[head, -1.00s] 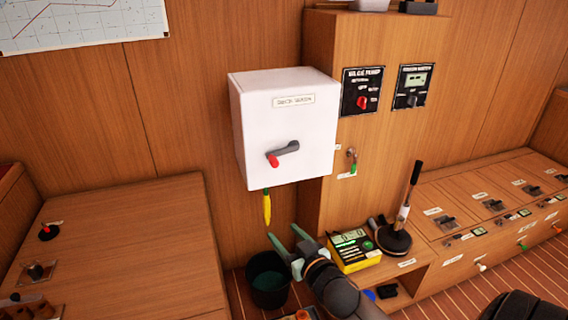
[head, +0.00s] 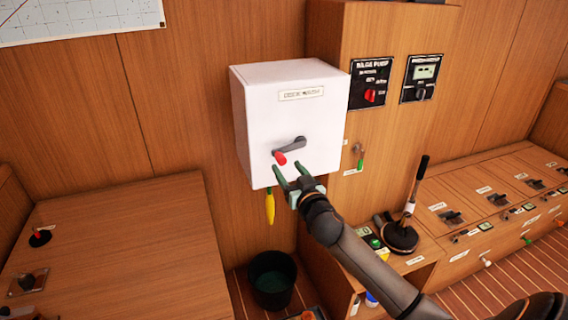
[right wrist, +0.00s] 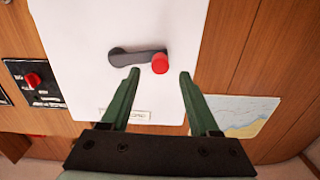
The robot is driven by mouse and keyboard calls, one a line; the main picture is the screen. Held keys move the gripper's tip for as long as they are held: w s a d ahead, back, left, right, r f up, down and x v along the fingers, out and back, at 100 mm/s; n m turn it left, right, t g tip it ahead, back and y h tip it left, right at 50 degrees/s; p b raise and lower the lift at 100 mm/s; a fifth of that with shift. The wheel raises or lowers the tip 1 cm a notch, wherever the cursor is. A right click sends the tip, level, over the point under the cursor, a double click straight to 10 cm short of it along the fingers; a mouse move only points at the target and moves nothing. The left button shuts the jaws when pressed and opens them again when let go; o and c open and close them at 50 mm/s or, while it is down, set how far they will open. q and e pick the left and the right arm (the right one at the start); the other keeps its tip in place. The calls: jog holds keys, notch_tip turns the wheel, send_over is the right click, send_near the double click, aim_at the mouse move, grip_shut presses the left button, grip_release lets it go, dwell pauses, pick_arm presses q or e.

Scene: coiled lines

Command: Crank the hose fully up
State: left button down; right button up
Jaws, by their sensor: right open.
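A white hose box (head: 262,125) hangs on the wood wall, with a label near its top. A grey crank (head: 294,145) with a red knob (head: 280,158) is on its front; the knob sits at the lower left of the arm. A yellow hose end (head: 270,206) hangs below the box. My right gripper (head: 285,173) is open and empty just below the red knob. In the right wrist view the red knob (right wrist: 160,63) shows between and beyond the open fingertips (right wrist: 158,75), apart from them. My left gripper is out of view.
A black bucket (head: 271,280) stands on the floor under the box. A cabinet to the right carries a bilge pump panel (head: 370,84) and a small key switch (head: 359,157). A lever pump (head: 400,232) stands on the low ledge. A wooden counter (head: 130,245) is at left.

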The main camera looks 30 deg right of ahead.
aim_at(283, 162)
jog(key=shift+x, duration=1.85)
grip_shut()
jog(key=shift+a, duration=0.1)
